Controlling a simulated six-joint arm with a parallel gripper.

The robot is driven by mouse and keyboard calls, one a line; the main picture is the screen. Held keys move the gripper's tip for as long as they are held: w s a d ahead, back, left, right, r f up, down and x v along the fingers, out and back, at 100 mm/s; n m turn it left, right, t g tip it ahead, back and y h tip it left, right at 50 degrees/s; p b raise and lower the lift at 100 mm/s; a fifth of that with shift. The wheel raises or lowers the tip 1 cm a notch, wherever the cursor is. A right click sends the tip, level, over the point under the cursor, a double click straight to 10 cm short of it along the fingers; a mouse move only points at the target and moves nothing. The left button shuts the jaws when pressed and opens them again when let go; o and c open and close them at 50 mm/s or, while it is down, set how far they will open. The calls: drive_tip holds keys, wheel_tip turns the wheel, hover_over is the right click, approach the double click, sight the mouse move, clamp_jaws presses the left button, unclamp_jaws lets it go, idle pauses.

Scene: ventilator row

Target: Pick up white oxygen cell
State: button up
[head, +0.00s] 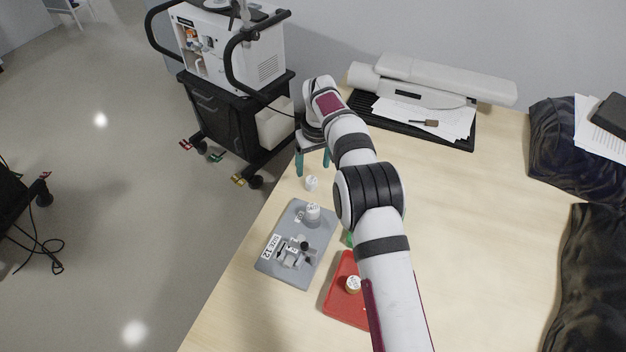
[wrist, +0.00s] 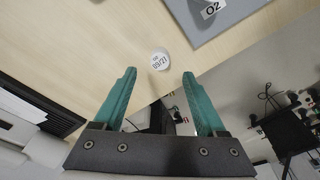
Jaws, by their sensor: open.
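A small white cell (head: 311,183) stands on the bare wood table near its left edge. In the wrist view this white cell (wrist: 160,61) shows a round top with a printed date label. My gripper (head: 313,161) is open and empty, with teal fingers pointing down. In the wrist view my gripper (wrist: 159,74) has the cell just beyond and between its fingertips, not touching it. A second whitish cell (head: 313,211) stands on the grey tray (head: 272,268). A third, white-topped with a brownish side (head: 353,285), sits in the red tray (head: 338,312).
The grey tray also carries a metal fixture (head: 295,252) and a label. A ventilator (head: 230,50) on a black cart stands beyond the table's left edge. Papers on a black tray (head: 455,137) lie at the back. The table's middle right is clear.

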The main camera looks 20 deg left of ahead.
sight(311, 180)
drive_tip(key=f, duration=0.5)
drive_tip(key=w+a+f, duration=0.1)
drive_tip(key=f, duration=0.1)
drive_tip(key=shift+f, duration=0.3)
clamp_jaws()
